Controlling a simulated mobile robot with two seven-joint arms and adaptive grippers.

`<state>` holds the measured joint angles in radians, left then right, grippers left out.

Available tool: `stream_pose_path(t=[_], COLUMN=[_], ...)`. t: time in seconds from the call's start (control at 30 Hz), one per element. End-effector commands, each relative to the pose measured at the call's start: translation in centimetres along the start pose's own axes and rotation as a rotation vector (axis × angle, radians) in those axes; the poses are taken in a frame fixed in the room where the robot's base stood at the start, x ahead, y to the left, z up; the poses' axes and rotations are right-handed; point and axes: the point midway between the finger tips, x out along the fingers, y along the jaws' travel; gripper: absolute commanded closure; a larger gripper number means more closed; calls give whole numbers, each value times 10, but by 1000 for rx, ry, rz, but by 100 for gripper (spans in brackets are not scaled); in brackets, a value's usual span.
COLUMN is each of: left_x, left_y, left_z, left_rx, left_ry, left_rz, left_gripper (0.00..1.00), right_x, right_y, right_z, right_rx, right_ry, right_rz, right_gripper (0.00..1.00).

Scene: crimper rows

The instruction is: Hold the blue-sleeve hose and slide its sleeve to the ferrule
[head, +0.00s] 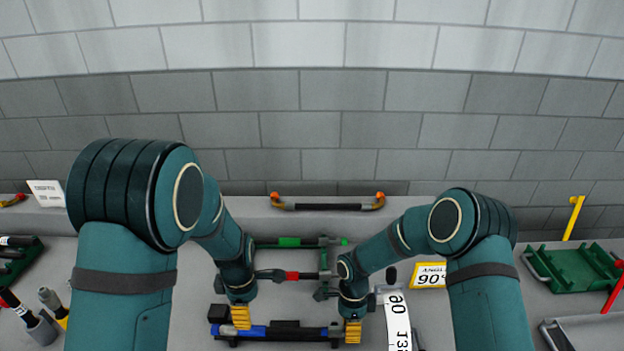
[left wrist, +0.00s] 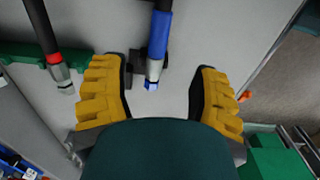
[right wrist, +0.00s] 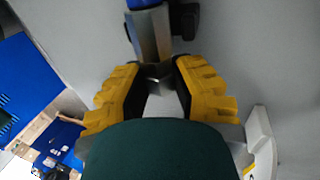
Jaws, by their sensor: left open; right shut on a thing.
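My right gripper (head: 353,334) is at the right end. In the right wrist view its fingers are shut on the metal ferrule end (right wrist: 150,35), with blue at the top edge.
A red-banded hose (head: 300,275) and a green-banded hose (head: 290,242) lie behind in a rack. A black handle with orange ends (head: 327,206) is at the back. A green tray (head: 575,268) stands right; a white numbered strip (head: 398,325) lies beside my right gripper.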

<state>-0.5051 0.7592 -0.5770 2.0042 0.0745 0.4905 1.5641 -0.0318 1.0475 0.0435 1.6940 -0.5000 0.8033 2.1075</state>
Motion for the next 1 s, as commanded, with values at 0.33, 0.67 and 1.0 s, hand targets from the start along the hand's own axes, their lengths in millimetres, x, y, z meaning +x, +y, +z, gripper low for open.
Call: stream_pose_path(t=[0.33,0.67,1.0], left_x=[-14,-13,-14], left_y=[0,0,0], left_z=[0,0,0], left_rx=[0,0,-1], left_ry=[0,0,0], left_rz=[-1,-1,0], left_gripper=[39,39,39], right_x=[3,2,-13], right_y=[2,1,0], right_z=[0,0,0], right_rx=[0,0,0], right_ry=[2,1,1], right_rz=[7,4,-1], right_gripper=[100,44,44])
